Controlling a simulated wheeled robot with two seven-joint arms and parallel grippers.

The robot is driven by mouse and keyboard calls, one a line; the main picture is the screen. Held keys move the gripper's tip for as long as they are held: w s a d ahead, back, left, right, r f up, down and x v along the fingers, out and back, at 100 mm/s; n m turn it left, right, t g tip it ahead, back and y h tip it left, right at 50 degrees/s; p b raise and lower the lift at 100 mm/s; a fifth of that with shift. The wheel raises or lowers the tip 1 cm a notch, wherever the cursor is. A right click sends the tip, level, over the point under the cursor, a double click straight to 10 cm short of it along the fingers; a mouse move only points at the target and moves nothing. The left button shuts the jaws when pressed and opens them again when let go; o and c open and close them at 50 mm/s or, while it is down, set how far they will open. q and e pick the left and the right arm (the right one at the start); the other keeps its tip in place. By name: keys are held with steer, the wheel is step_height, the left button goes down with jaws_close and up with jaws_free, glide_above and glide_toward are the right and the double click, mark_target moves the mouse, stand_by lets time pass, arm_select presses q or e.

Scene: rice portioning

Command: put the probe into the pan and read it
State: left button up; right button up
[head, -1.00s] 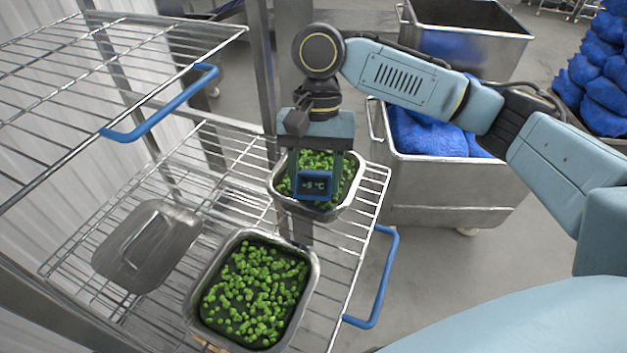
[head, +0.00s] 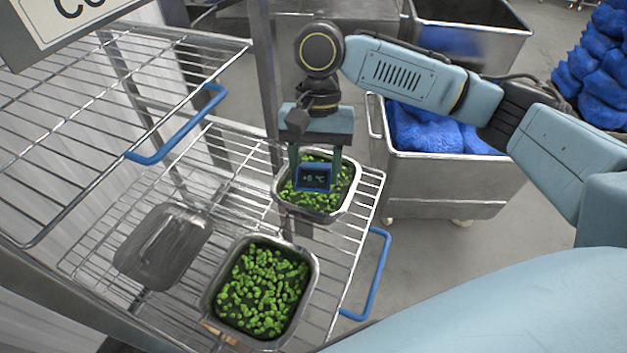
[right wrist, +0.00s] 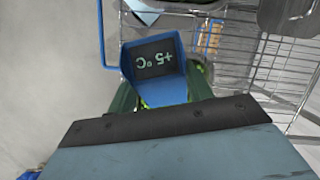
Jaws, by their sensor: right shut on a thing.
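My right gripper (head: 318,170) is shut on the probe (head: 313,178), a blue-cased block with a dark display, directly over the far pan (head: 336,213). The display reads +5 °C; it also shows, upside down, in the right wrist view (right wrist: 157,62). The far pan is metal and holds green peas or similar pieces. The probe's stem and tip are hidden, so I cannot tell how deep it sits in the food. A second metal pan (head: 210,299) with the same green food stands nearer on the wire shelf. My left gripper is out of view.
A metal lid (head: 163,245) lies on the wire shelf (head: 215,180) left of the near pan. A higher wire shelf (head: 110,90) with a blue handle (head: 180,130) is at left. A steel cart (head: 450,190) with blue bags stands behind. A sign (head: 75,20) hangs top left.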

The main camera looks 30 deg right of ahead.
steer(key=shift+r+p, duration=1.6)
steer(key=shift+p, duration=0.45)
steer(key=shift+r, duration=1.05)
